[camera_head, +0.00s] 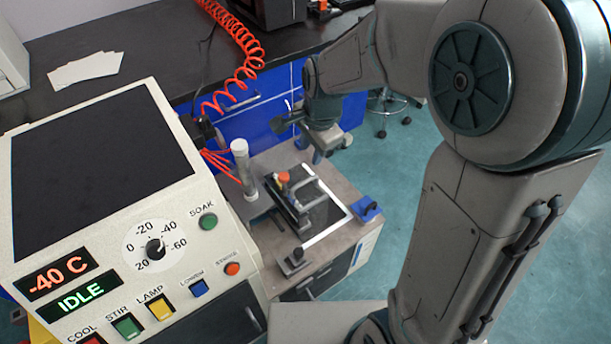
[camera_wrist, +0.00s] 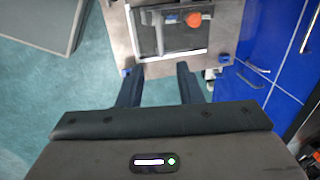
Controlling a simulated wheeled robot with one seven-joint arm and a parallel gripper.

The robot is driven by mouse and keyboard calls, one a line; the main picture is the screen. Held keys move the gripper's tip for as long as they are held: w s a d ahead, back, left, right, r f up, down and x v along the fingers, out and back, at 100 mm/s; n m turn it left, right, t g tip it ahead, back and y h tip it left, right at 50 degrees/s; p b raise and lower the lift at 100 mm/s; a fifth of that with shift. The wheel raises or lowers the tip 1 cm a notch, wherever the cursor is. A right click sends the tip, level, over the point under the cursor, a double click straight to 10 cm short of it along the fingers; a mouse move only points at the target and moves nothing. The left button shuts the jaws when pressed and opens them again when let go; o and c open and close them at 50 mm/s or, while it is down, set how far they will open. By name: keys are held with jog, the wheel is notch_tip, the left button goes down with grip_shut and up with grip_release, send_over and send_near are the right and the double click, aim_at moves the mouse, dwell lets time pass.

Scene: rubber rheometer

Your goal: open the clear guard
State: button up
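My gripper (camera_head: 325,152) is above the bench's far side, apart from the guard. In the wrist view my gripper (camera_wrist: 158,72) has its two fingers spread with nothing between them. I cannot make out the guard's hinge or handle.
A control panel (camera_head: 100,200) reading "-40 C" and "IDLE" stands at the left. A pale upright cylinder (camera_head: 243,170) is left of the guard. A small blue block (camera_head: 368,208) sits at the bench's right edge. Blue cabinets (camera_head: 235,130) stand behind.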

aim_at(304, 182)
jog(key=f, duration=0.4)
jog(key=w+a+f+b, duration=0.1)
jog(key=f, duration=0.3)
jog(key=w+f+b, duration=0.1)
jog(key=f, duration=0.4)
jog(key=shift+a+f, duration=0.1)
jog(key=shift+a, duration=0.1)
jog(key=shift+c, duration=0.3)
grip_shut()
